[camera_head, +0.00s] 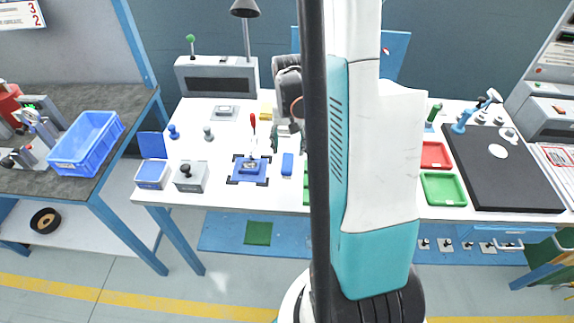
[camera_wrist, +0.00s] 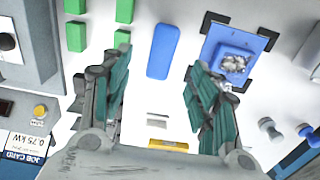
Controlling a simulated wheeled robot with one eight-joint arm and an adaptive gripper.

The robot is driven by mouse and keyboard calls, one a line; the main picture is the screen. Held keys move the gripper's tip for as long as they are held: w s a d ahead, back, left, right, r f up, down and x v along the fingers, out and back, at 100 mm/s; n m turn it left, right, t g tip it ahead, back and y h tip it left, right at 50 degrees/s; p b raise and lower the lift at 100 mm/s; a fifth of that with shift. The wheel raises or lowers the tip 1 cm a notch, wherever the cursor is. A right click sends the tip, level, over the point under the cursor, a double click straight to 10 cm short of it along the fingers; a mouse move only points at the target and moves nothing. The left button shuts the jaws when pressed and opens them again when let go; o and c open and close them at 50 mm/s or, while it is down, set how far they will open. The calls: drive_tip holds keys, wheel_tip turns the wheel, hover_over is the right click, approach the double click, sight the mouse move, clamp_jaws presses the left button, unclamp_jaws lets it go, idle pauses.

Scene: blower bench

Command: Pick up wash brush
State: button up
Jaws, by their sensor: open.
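I cannot clearly make out the wash brush in either view. A slim red-handled tool (camera_head: 253,123) stands behind the blue fixture (camera_head: 262,180) in the head view; whether it is the brush I cannot tell. My gripper (camera_head: 288,138) hangs above the white bench, just right of that tool and partly hidden by my arm. In the wrist view my gripper (camera_wrist: 160,68) is open and empty, with green-grey fingers well apart. A rounded blue block (camera_wrist: 163,52) shows between them, below on the bench. The blue fixture (camera_wrist: 235,45) lies beyond the right finger, with a metal part on it.
Green blocks (camera_wrist: 76,38) lie left in the wrist view. A grey box (camera_head: 190,177) stands left of the fixture. Right are red (camera_head: 436,155) and green trays (camera_head: 443,190) and a black mat (camera_head: 505,180). A grey control box (camera_head: 217,77) stands behind.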

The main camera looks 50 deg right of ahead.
sight(288, 161)
wheel_tip(288, 161, down, 4)
drive_tip(key=shift+f+b, duration=0.2)
drive_tip(key=shift+b, duration=0.35)
drive_tip(key=shift+w+d+f+b, duration=0.15)
drive_tip(key=shift+f+b, duration=0.5)
drive_tip(key=shift+f, duration=0.65)
drive_tip(key=shift+w+a+f+b, duration=0.15)
drive_tip(key=shift+f+b, duration=0.45)
drive_tip(key=shift+f, duration=0.7)
drive_tip(key=shift+d, duration=0.1)
drive_tip(key=shift+c, duration=0.6)
drive_tip(key=c, duration=1.1)
